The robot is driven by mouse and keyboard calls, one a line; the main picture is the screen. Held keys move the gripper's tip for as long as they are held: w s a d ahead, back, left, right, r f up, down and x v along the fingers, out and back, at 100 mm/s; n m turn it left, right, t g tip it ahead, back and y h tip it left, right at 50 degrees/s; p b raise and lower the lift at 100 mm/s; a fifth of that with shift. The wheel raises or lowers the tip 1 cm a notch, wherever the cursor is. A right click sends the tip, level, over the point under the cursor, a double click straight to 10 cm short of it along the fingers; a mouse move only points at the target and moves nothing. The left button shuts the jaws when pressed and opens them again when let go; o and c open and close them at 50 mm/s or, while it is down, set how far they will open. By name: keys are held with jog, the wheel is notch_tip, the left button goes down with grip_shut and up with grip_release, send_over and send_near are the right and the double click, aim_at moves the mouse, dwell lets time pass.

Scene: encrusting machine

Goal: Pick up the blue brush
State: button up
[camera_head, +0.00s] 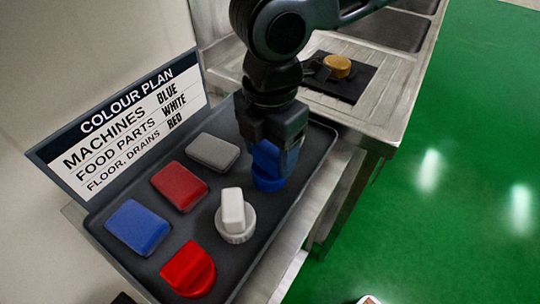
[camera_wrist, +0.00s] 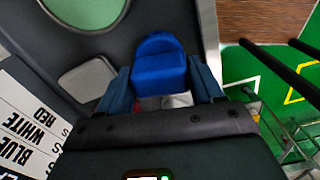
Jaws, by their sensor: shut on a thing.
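The blue brush (camera_head: 268,168) is at the far right end of the dark tray (camera_head: 318,150), partly hidden behind my gripper (camera_head: 279,150). In the wrist view the blue brush (camera_wrist: 159,66) sits between the two fingers of my gripper (camera_wrist: 162,85). My gripper is shut on it from above. The brush looks upright, at or just above the tray floor; I cannot tell whether it touches.
The tray also holds a white brush (camera_head: 234,214), a red brush (camera_head: 189,270), and blue (camera_head: 138,227), red (camera_head: 180,186) and grey (camera_head: 212,152) pads. A colour plan sign (camera_head: 125,125) stands behind. A steel counter (camera_head: 385,75) with a gold-coloured item (camera_head: 338,66) lies beyond.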

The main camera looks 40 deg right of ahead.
jog(key=r, duration=0.2)
jog(key=s+r, duration=0.1)
jog(key=shift+d, duration=0.4)
jog(key=s+d+r+p, duration=0.1)
jog(key=s+d+r, duration=0.5)
jog(key=s, duration=0.2)
jog(key=shift+s, duration=0.15)
jog(key=shift+d+r, duration=0.1)
jog(key=o, duration=0.5)
jog(key=c, duration=0.3)
